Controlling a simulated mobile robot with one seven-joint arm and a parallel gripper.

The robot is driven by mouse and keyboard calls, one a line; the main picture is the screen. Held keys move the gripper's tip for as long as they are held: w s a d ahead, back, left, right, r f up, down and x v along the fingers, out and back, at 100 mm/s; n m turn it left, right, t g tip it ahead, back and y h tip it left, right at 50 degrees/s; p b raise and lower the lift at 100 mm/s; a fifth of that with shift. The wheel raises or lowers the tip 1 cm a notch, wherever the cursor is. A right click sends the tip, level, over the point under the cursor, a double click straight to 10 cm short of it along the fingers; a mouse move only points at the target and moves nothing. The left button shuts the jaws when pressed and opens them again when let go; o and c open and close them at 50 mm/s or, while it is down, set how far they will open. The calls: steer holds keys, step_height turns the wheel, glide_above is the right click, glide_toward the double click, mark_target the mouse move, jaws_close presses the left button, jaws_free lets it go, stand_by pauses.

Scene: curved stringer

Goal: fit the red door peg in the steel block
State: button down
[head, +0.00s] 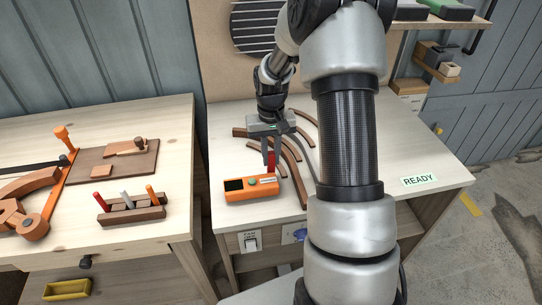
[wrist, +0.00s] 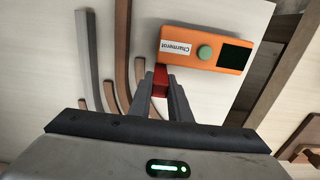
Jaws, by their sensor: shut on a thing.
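My gripper (head: 270,148) points down over the right-hand bench, its fingers closed on a red piece (head: 272,160), which I take for the red door peg. In the wrist view the red piece (wrist: 160,79) shows between the fingertips (wrist: 161,88), close to the edge of an orange device. I cannot tell whether the piece touches the device or the bench, and its lower end is hidden. I cannot make out a steel block in either view.
The orange device (head: 252,188) has a dark screen and a green button. Curved wooden strips (head: 290,152) lie behind it. A wooden rack (head: 133,214) with red, grey and orange upright pieces stands on the left bench. A READY card (head: 419,181) lies at right.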

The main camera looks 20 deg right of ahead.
steer(key=shift+f, duration=0.15)
steer(key=c, duration=1.6)
jaws_free()
steer(key=shift+c, duration=0.2)
